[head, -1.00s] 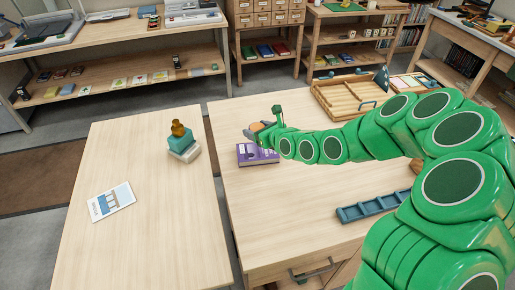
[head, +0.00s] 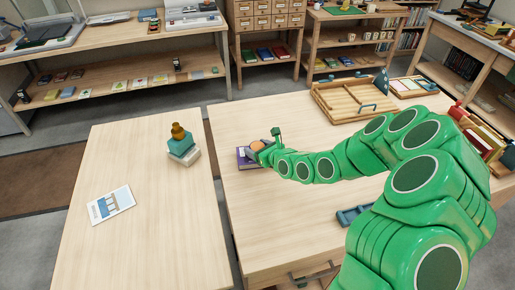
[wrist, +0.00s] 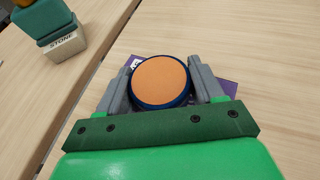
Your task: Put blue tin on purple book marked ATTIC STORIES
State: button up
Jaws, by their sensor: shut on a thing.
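The purple book (head: 243,160) lies on the right-hand table near its left edge. In the wrist view parts of the purple book (wrist: 229,88) show beside and behind my gripper. My gripper (wrist: 160,80) is shut on a round tin (wrist: 160,82) with an orange top and a dark blue side. In the head view the tin (head: 257,146) and my gripper (head: 260,148) are over the book. I cannot tell whether the tin touches the book. My gripper hides much of the cover.
A teal block and a white block marked STONE (wrist: 66,46), with a brass-coloured piece on top, stand on the left table (head: 120,240). A wooden tray (head: 345,112) and a blue compartment tray (head: 352,214) are on the right table. A gap separates the tables.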

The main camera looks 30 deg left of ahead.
jog(key=shift+f, duration=0.1)
jog(key=o, duration=1.1)
jog(key=shift+v, duration=6.05)
